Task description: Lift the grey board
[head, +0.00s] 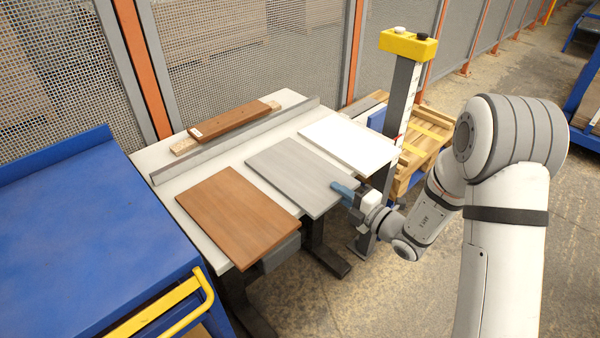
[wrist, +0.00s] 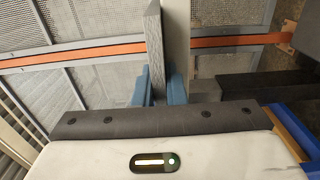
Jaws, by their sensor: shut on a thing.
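The grey board (head: 292,172) lies flat in the middle of the white table, between a brown board and a white board. My gripper (head: 346,189) is at its right front edge, with blue fingers shut on that edge. In the wrist view the grey board (wrist: 154,45) shows edge-on between the blue fingers of my gripper (wrist: 157,86). In the head view the board looks level and at about the height of the boards beside it. I cannot tell whether it touches the table.
The brown board (head: 236,215) lies left of the grey board and the white board (head: 349,142) right of it. A metal rail (head: 240,140) runs along the table's back. A yellow-topped post (head: 400,100) stands right of the table. A blue cart (head: 70,240) is at the left.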

